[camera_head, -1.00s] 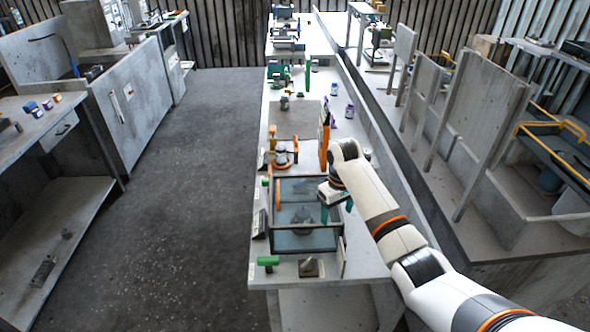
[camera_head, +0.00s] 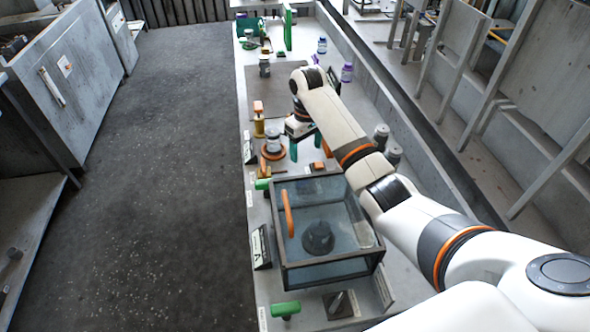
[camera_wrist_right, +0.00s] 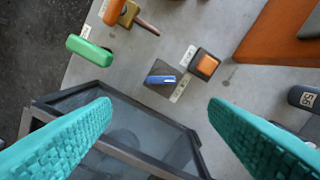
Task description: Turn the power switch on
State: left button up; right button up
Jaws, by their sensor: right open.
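In the right wrist view, a small blue-and-white lever (camera_wrist_right: 161,79) sits on a dark square plate and looks like a switch. An orange push button (camera_wrist_right: 206,64) in a dark square housing is beside it, with small white labels nearby. My right gripper (camera_wrist_right: 160,106) is open and empty, its teal fingers spread apart either side of the lever in the picture, nearer the camera. In the head view, my right gripper (camera_head: 306,150) hangs just beyond the glass-sided box (camera_head: 325,272), near the orange button (camera_head: 317,167). The lever is hard to make out there. My left gripper is not in view.
A green handle (camera_head: 285,309) and a dark plate with a grey lever (camera_head: 341,304) lie before the box. Another green handle (camera_wrist_right: 88,50) stands beside its far corner. Dark grey cylinders (camera_head: 381,136) stand right of my forearm. The floor at left is clear.

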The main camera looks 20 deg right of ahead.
jog(key=f, duration=1.1)
jog(key=shift+w+f, duration=0.15)
jog(key=shift+w, duration=0.05)
jog(key=shift+f, duration=0.55)
jog(key=c, duration=1)
